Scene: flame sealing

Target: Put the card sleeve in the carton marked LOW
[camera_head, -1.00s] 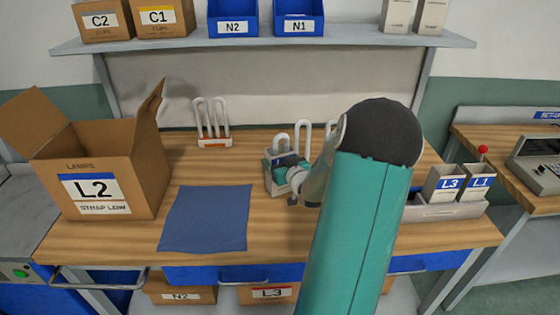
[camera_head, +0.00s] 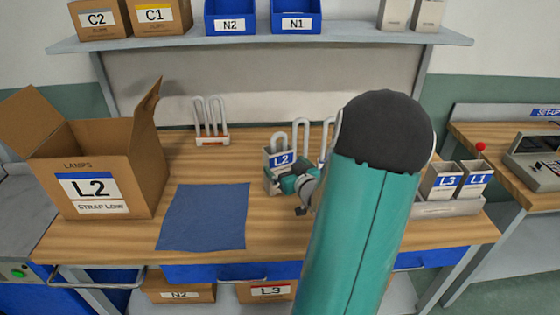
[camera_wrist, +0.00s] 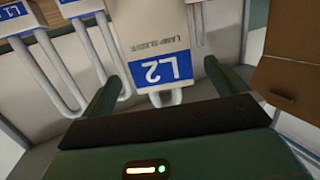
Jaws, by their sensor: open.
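The card sleeve (camera_head: 279,160) is a pale upright box with a blue L2 label, standing on the bench with a white lamp loop at its top. It shows upside down in the wrist view (camera_wrist: 175,35), reading L2 and LAMP SLEEVE. My gripper (camera_head: 292,182) is at the sleeve's front right; in the wrist view its open fingers (camera_wrist: 162,72) lie on either side of the sleeve's labelled end, with gaps visible. The open brown carton (camera_head: 118,165), marked L2 and STRAP LOW, stands at the bench's left with flaps raised. My arm hides the bench right of the sleeve.
A blue mat (camera_head: 205,217) lies flat between carton and sleeve. A lamp rack (camera_head: 211,122) stands behind it. Sleeves L3 (camera_head: 442,180) and L1 (camera_head: 474,178) stand in a grey holder at right. A shelf (camera_head: 260,45) with bins runs above the bench.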

